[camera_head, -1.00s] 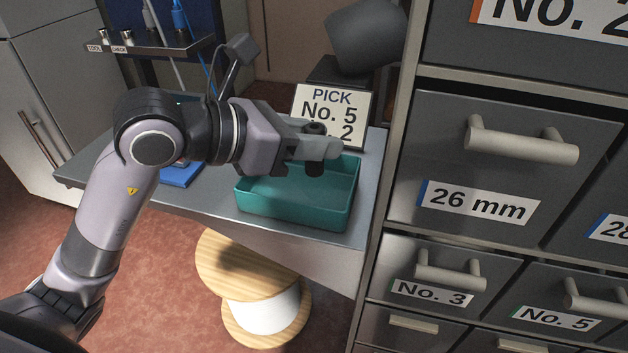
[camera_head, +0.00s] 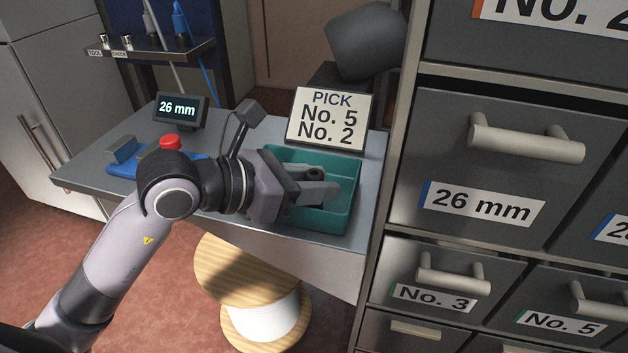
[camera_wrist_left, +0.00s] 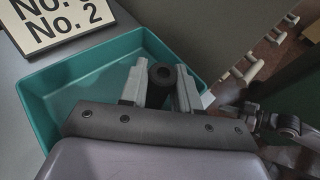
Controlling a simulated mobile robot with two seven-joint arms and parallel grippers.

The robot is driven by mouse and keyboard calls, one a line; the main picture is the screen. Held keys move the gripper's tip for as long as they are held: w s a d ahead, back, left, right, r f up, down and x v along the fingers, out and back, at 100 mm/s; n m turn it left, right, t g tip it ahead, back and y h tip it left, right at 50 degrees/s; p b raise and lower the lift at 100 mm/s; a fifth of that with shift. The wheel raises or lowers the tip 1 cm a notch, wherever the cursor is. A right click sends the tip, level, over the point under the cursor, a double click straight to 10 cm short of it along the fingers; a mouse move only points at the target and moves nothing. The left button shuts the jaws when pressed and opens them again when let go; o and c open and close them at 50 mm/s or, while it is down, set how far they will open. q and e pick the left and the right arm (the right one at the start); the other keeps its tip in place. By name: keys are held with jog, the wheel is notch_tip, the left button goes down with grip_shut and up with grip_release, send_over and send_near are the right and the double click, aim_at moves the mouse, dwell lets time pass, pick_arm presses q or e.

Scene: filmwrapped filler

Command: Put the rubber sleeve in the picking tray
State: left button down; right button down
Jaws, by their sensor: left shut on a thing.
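The rubber sleeve (camera_wrist_left: 162,74) is a short black cylinder with a hole in its end. My left gripper (camera_head: 316,186) is shut on it, and the sleeve shows between the two grey fingertips in the left wrist view. The picking tray (camera_head: 345,165) is a teal open box on the grey bench; its wall also shows in the left wrist view (camera_wrist_left: 33,108). The gripper and sleeve are low over the tray, within its outline in the head view. Whether the sleeve touches the tray floor I cannot tell.
A sign (camera_head: 331,117) reading "PICK No. 5 No. 2" stands behind the tray. A small display (camera_head: 178,109) reading "26 mm" and a blue device with a red button (camera_head: 170,142) are on the bench (camera_head: 95,165). A drawer cabinet (camera_head: 480,150) stands close on the right.

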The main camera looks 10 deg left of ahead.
pick_arm(q)
jog(key=c, duration=0.8)
grip_release()
jog(key=shift+r+p, duration=0.25)
jog(key=shift+p, duration=0.1)
jog(key=p+v, duration=0.2)
jog(key=v, duration=1)
jog(key=shift+p, duration=0.4)
pick_arm(e)
jog(key=shift+s+d+r, duration=0.1)
jog(key=shift+d+r, duration=0.1)
jog(key=shift+r, duration=0.35)
jog(key=shift+s+d+r, duration=0.1)
jog(key=shift+d+r, duration=0.05)
jog(key=shift+r, duration=0.35)
pick_arm(q)
jog(key=shift+f, duration=0.15)
pick_arm(e)
jog(key=shift+f, duration=0.15)
jog(key=shift+s+a, duration=0.1)
